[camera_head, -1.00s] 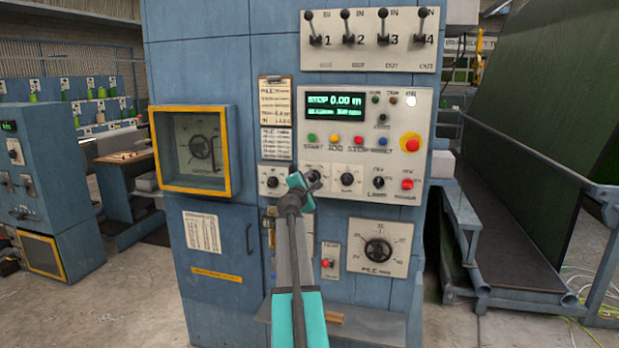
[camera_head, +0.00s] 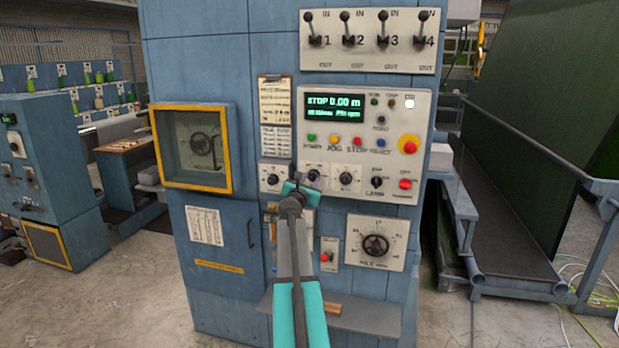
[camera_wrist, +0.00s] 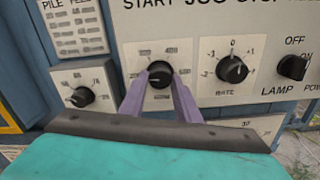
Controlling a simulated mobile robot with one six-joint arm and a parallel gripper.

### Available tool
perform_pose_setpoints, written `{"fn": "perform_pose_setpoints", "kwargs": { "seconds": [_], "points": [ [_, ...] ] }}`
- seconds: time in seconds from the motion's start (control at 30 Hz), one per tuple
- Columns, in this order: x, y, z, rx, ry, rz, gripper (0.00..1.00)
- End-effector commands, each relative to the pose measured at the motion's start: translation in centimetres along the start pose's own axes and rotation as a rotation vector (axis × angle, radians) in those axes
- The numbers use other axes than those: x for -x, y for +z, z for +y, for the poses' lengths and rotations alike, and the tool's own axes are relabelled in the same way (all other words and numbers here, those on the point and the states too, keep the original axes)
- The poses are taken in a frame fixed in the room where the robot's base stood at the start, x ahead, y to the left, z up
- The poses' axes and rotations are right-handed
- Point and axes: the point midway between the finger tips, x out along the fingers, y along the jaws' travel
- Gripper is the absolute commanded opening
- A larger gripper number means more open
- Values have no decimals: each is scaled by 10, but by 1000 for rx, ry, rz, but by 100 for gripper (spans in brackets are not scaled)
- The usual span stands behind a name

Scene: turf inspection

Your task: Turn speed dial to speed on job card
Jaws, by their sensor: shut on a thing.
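The speed dial (camera_wrist: 160,75) is a small black knob on a pale plate with a scale marked in hundreds, 400 legible above it. In the wrist view my gripper (camera_wrist: 160,80) has its two purple fingers shut on the knob from either side. The knob's pointer is too small to read. In the head view my gripper (camera_head: 308,180) hides most of that dial. The job card (camera_head: 276,101) hangs on a clipboard left of the display; its print is too small to read. The green display (camera_head: 335,107) reads STOP 0.00 m, with a blurred rpm line below.
Close beside the dial are a left knob (camera_wrist: 80,96) and the rate knob (camera_wrist: 232,69), with the lamp knob (camera_wrist: 293,67) further right. The red emergency button (camera_head: 409,144) and several coloured buttons sit above. A large pile dial (camera_head: 375,246) and a ledge (camera_head: 350,316) are below.

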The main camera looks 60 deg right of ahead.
Motion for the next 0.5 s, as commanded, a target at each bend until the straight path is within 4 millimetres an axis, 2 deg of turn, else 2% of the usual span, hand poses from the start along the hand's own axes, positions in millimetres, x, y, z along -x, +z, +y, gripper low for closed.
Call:
{"fn": "perform_pose_setpoints", "kwargs": {
  "seconds": [0.03,0.5],
  "points": [
    [-2,4,-5,24,-10,-2,7],
    [-1,2,-5,91,-11,-3,7]
  ]
}}
